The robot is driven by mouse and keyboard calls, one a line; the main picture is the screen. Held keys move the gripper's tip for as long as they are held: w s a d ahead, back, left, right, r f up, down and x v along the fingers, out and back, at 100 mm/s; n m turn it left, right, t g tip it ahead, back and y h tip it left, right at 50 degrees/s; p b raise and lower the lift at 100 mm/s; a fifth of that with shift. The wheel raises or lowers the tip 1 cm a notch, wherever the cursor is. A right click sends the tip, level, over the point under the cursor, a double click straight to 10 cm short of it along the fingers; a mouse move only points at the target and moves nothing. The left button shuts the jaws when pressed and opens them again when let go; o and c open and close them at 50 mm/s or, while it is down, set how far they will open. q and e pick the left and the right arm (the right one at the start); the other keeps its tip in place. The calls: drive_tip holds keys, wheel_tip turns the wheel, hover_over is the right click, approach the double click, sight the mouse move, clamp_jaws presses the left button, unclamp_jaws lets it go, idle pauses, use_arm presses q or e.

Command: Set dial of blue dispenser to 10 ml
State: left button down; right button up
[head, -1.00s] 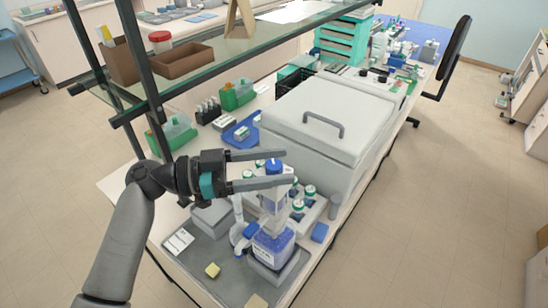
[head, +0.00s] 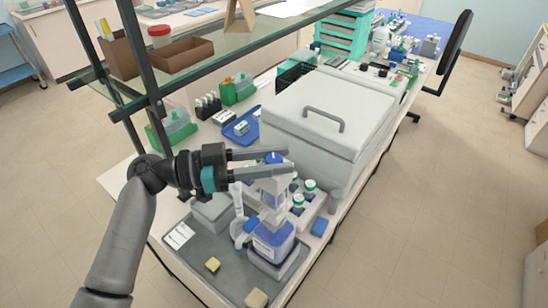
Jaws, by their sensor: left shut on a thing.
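The blue dispenser (head: 272,240) stands on the grey tray near the front of the bench. It is a bottle with blue contents and a tall clear-white top section. Its blue dial (head: 275,156) is at the very top and is partly hidden by the fingers. The dial's scale cannot be read. My left gripper (head: 284,161) reaches in from the left at the height of the dial, with its two fingers shut on the dial from either side. My right gripper is not in view.
White bottles with green caps (head: 309,188) stand close to the right of the dispenser. A large white lidded box (head: 325,115) is behind. A glass shelf (head: 215,65) hangs above on dark posts. Sponges (head: 213,265) lie on the grey tray (head: 215,285).

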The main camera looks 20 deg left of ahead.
use_arm(q)
drive_tip(key=shift+f+n+t+y, duration=0.1)
drive_tip(key=shift+n+t+y, duration=0.25)
drive_tip(key=shift+t, duration=0.25)
drive_tip(key=shift+s+n+t+y+b, duration=0.1)
drive_tip(key=shift+n+t+y+b, duration=0.6)
drive_tip(key=shift+n+t, duration=0.4)
drive_tip(key=shift+n+t+y, duration=0.75)
drive_tip(key=shift+t+y, duration=0.3)
drive_tip(key=shift+t, duration=0.05)
drive_tip(key=n+t+y+p, duration=0.1)
drive_tip(key=n+t+y, duration=0.1)
drive_tip(key=shift+r+y+p, duration=0.25)
drive_tip(key=shift+y+p, duration=0.1)
drive_tip(key=shift+y, duration=0.05)
drive_tip(key=shift+f+n+t+y+p, duration=0.1)
drive_tip(key=shift+n+t+y+p, duration=0.8)
drive_tip(key=shift+n+y+p, duration=0.65)
drive_tip(key=shift+y+b, duration=0.25)
drive_tip(key=shift+b, duration=0.1)
drive_tip(key=c, duration=0.5)
unclamp_jaws()
